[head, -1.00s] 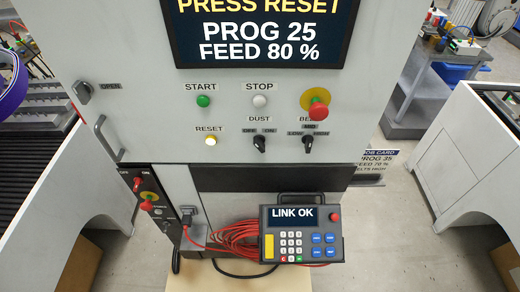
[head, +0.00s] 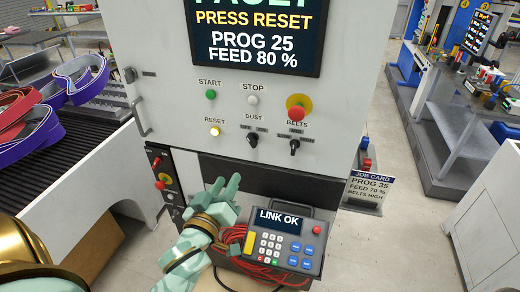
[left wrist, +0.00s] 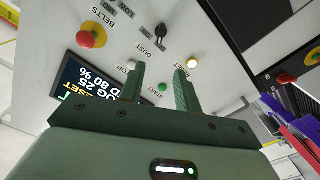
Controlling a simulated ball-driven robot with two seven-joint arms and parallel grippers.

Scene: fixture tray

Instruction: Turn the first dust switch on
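The DUST switch (head: 252,139) is a black rotary knob on the white machine panel (head: 170,95), under the DUST label and between OFF and ON marks. I cannot tell surely which mark it points at. It also shows in the left wrist view as a dark knob (left wrist: 161,33) beyond the fingertips. My left gripper (head: 225,182) is below and left of the switch in the head view, open and empty. In the left wrist view its two fingers (left wrist: 158,70) stand apart, in front of the panel and touching nothing visible. My right gripper is not in view.
Around the switch are the lit RESET button (head: 215,131), green START (head: 211,95), STOP (head: 252,100), the red emergency stop (head: 297,109) and the BELTS knob (head: 294,146). A pendant (head: 277,247) with red cable sits below. A job card (head: 371,188) stands at right.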

